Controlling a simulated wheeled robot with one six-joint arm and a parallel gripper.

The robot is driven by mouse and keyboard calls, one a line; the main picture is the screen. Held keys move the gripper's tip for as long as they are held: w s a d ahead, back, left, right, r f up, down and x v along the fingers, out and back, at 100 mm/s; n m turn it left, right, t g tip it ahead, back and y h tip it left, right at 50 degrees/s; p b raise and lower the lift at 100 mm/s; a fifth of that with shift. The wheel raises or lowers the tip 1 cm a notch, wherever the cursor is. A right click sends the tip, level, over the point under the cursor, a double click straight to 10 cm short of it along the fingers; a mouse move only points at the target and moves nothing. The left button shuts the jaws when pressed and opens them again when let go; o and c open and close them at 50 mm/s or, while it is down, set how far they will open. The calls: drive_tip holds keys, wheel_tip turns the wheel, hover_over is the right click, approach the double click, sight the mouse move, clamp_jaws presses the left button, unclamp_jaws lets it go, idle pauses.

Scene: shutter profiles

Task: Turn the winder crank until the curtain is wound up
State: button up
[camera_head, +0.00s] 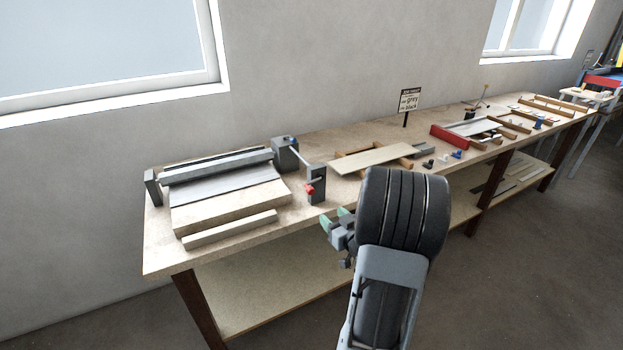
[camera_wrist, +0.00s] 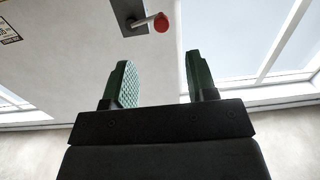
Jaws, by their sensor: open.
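The winder stands at the left end of the workbench. Its grey roller (camera_head: 215,165) lies across the back, with the grey slatted curtain (camera_head: 225,184) spread flat in front of it. The crank has a red knob (camera_head: 310,190) beside a dark grey upright block (camera_head: 317,182), at the winder's right. The red knob also shows at the top of the wrist view (camera_wrist: 161,23), on a short pin. My gripper (camera_head: 337,219) is open and empty, just below and right of the knob, apart from it. Its green fingers show in the wrist view (camera_wrist: 158,80), with nothing between them.
A low bar (camera_head: 231,229) lies along the bench's front edge before the curtain. Right of the winder are a wooden frame with a board (camera_head: 372,158), a small sign (camera_head: 410,101), and a red-sided tray (camera_head: 452,139). A lower shelf (camera_head: 270,293) runs below.

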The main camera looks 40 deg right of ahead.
sight(312, 193)
drive_tip(key=shift+t, duration=0.3)
drive_tip(key=w+p, duration=0.1)
drive_tip(key=w, duration=0.3)
drive_tip(key=w+d, duration=0.1)
drive_tip(key=w, duration=0.3)
drive_tip(key=w+r+p, duration=0.1)
drive_tip(key=w, duration=0.4)
drive_tip(key=shift+w+d+p, duration=0.1)
drive_tip(key=shift+d+p, duration=0.1)
drive_tip(key=shift+p, duration=0.1)
clamp_jaws()
